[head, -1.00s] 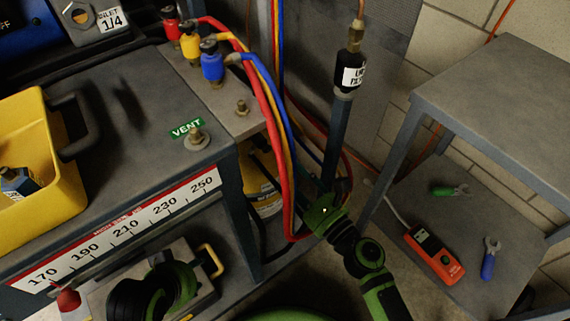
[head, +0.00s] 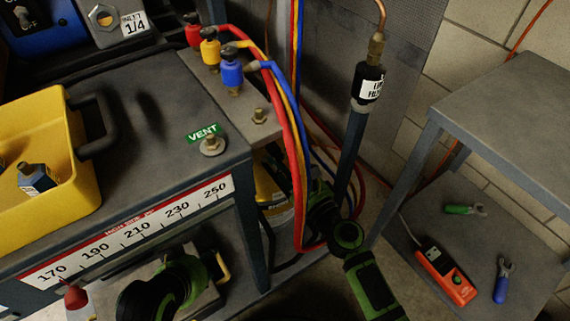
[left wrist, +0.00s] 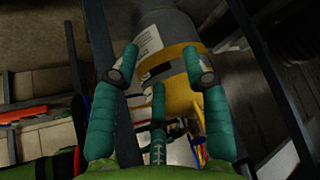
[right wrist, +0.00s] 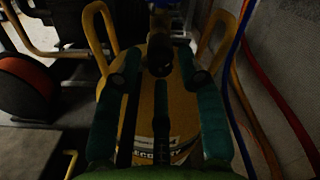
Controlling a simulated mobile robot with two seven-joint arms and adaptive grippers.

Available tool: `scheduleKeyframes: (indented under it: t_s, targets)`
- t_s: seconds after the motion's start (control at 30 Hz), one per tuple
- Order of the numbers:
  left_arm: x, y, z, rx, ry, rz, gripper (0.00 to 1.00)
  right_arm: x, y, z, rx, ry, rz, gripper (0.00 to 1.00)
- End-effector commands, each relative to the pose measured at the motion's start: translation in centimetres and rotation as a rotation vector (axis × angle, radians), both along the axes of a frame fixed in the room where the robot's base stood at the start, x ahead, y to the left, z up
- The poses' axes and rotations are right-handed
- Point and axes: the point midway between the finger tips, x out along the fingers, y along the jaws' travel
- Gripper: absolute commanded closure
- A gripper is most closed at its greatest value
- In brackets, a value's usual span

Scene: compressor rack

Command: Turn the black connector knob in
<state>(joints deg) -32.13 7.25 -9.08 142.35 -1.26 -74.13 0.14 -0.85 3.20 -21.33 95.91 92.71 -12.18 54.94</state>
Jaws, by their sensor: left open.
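A black knob (right wrist: 160,55) stands on top of a yellow recovery cylinder (right wrist: 150,125) in the right wrist view. My right gripper (right wrist: 160,74) is open, its teal fingers apart on either side of the knob, with no clear contact. In the head view my right gripper (head: 320,200) reaches behind the coloured hoses beside the bench, and the knob cannot be made out there. In the left wrist view my left gripper (left wrist: 157,68) is open and empty, facing a grey and yellow cylinder (left wrist: 172,38).
Red, yellow and blue hoses (head: 294,140) hang close to my right gripper. A grey post with a black filter (head: 368,85) stands behind it. A grey shelf (head: 500,110) stands at right. The cylinder's yellow handles (right wrist: 100,30) rise beside the knob.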

Motion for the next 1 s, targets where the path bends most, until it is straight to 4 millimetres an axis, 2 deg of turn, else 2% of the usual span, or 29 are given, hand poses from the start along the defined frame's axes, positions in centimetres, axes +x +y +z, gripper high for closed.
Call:
scheduleKeyframes:
  t_s: [0.3,0.57,0.7,0.83,1.0]
  targets:
    - [3.8,-1.7,2.8,-0.044,-0.237,-0.032,0.53,0.0,-0.1,-0.1,-0.26,-0.176,-0.021,0.61]
    - [6.2,-3.2,5.9,-0.084,-0.435,-0.059,0.53,0.0,-0.1,-0.1,-0.491,-0.33,-0.04,0.61]
    - [7.0,-3.8,7.5,-0.102,-0.525,-0.071,0.53,0.0,-0.1,0.0,-0.748,-0.503,-0.059,0.61]
    - [6.4,-3.3,6.5,-0.088,-0.455,-0.061,0.53,0.0,-0.1,0.2,-1.003,-0.673,-0.08,0.61]
    - [5.2,-2.6,4.7,-0.067,-0.349,-0.047,0.53,0.0,0.0,0.2,-1.142,-0.766,-0.093,0.61]
